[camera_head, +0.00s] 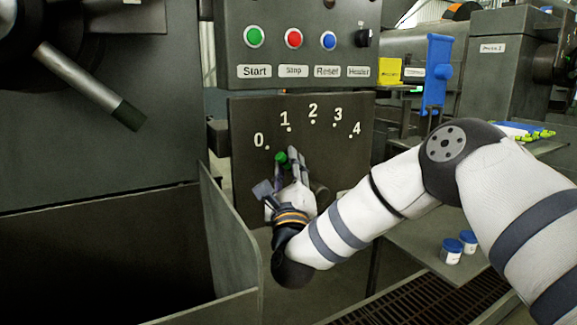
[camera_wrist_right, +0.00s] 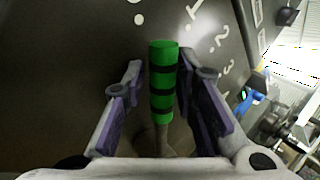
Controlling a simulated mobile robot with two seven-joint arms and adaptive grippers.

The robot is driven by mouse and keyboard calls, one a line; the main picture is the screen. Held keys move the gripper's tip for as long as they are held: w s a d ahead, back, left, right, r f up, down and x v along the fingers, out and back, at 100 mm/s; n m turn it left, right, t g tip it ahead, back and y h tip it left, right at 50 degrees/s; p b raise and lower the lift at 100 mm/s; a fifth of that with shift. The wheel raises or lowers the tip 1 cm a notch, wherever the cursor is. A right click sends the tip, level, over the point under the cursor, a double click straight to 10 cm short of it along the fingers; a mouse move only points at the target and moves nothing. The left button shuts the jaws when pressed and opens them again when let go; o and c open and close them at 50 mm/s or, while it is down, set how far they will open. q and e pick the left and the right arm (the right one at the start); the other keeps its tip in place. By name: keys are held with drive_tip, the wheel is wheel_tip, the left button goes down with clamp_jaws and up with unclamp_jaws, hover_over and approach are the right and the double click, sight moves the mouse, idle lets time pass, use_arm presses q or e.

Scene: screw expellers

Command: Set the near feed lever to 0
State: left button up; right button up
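The near feed lever, with a green grip banded in black, shows in the head view (camera_head: 281,158) in front of a dark dial plate (camera_head: 240,175) marked 0 to 4. Its green end lies just below the 1 mark. In the right wrist view, the lever (camera_wrist_right: 163,75) stands between the two purple-padded fingers of my right gripper (camera_wrist_right: 162,90). The gripper is open around it, with a gap visible on both sides. In the head view, my right gripper (camera_head: 279,172) partly hides the lever's lower part and pivot. My left gripper is not in view.
Above the dial is a panel with green (camera_head: 254,37), red (camera_head: 293,38) and blue (camera_head: 329,40) buttons and a heater knob (camera_head: 363,38). A metal bin wall (camera_head: 228,225) stands left of my gripper. Blue-lidded jars (camera_head: 452,251) sit on a shelf at right.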

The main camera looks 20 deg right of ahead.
drive_tip(key=v, duration=0.7)
drive_tip(key=shift+s, duration=0.25)
drive_tip(key=shift+f, duration=0.15)
